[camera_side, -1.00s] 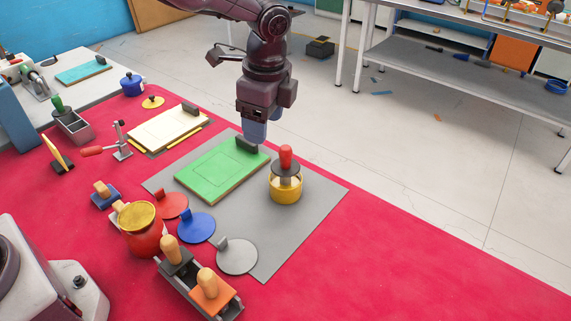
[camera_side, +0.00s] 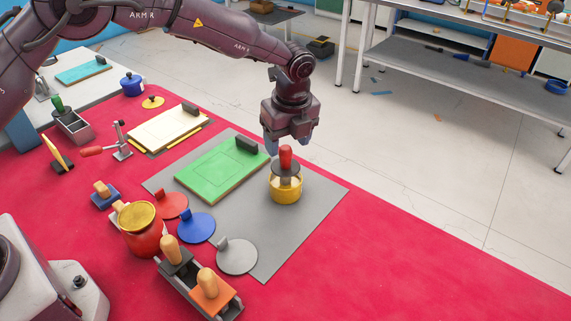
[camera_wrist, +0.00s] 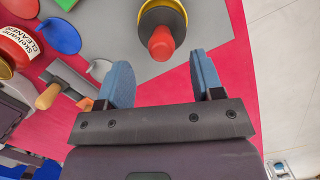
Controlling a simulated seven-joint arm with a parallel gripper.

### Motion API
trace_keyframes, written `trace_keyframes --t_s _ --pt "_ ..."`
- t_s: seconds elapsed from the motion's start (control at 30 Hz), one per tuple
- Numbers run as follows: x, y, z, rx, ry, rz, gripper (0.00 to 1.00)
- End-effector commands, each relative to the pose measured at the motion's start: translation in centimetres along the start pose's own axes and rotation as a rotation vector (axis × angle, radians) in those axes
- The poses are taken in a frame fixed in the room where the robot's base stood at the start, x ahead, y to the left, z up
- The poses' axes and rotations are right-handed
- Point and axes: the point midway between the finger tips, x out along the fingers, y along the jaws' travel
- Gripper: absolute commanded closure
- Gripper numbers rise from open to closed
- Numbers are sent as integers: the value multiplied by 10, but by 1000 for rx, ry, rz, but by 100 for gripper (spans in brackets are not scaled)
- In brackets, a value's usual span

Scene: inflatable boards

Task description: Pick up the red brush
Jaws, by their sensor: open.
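The red brush (camera_side: 286,155) stands upright in a yellow-based pot (camera_side: 286,193) on the grey mat. Only its red handle and a dark collar below it show clearly. My gripper (camera_side: 289,140) is open and empty, pointing down just above and behind the handle in the side view. In the wrist view the red handle tip (camera_wrist: 161,44) lies ahead of my gripper (camera_wrist: 163,75), close to the middle of the gap between its blue fingers. The handle is not between the fingers.
A green board (camera_side: 222,168) lies left of the pot on the grey mat (camera_side: 270,240). Red, blue and grey discs (camera_side: 237,257) lie at the mat's front left. A red jar (camera_side: 141,232) and a holder with wooden-handled tools (camera_side: 205,290) stand nearby. The mat right of the pot is clear.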

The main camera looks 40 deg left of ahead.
Motion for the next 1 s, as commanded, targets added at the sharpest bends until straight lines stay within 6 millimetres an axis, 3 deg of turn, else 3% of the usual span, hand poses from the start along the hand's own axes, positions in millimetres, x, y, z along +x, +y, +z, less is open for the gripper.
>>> trace_keyframes --t_s 0.4,0.7,0.93,1.0 --pt "50 -2 3 0 -1 2 39" --pt "54 -2 3 -1 -1 -1 39" --pt "54 -2 3 -1 -1 -1 90" --pt "54 -2 3 -1 -1 -1 93"
